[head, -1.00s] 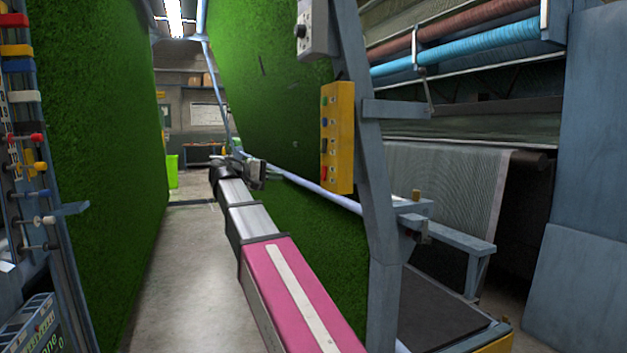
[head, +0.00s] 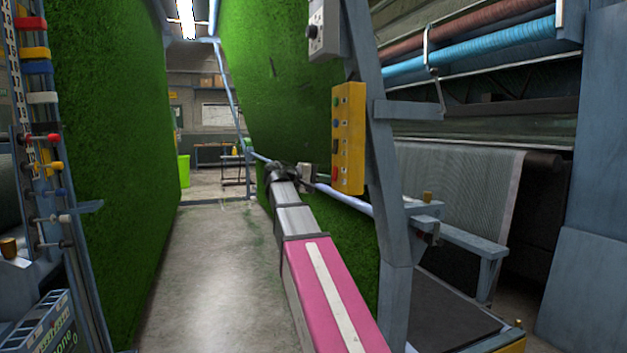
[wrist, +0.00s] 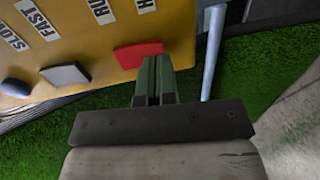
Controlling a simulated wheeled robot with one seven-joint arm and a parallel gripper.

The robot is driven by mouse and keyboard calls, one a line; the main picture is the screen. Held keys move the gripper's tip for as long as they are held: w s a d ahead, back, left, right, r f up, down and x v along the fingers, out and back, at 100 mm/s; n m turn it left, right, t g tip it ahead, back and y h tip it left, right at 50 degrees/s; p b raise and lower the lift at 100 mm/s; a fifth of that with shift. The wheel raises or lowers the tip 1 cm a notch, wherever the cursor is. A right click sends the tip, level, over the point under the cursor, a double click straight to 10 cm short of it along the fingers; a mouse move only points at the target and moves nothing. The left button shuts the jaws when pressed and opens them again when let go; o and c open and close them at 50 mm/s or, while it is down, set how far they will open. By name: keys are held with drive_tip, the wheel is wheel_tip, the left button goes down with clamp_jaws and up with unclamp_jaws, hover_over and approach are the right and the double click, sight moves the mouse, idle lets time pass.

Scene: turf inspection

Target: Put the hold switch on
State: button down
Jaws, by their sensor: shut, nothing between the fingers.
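A yellow control box (head: 348,138) hangs on the frame post in the head view. In the wrist view its face (wrist: 95,45) carries the labels SLOW, FAST and a cut-off "RU". A red rocker switch (wrist: 138,53) sits by the "RU" label and another cut-off label; the word HOLD is not readable. My gripper (wrist: 155,80) is shut and empty, its fingertips at the red switch's lower edge in the picture. Whether they touch it I cannot tell. In the head view my gripper (head: 311,172) is beside the box's lower end.
A grey switch (wrist: 64,75) and a blue button (wrist: 15,87) are on the same face. A pale rail (head: 343,199) runs below the box. Green turf (head: 270,75) hangs behind it. The floor aisle (head: 205,270) at left is clear.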

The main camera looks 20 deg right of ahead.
drive_tip(key=shift+d, duration=0.45)
drive_tip(key=shift+d+f, duration=0.1)
drive_tip(key=shift+d, duration=0.1)
drive_tip(key=shift+a, duration=0.1)
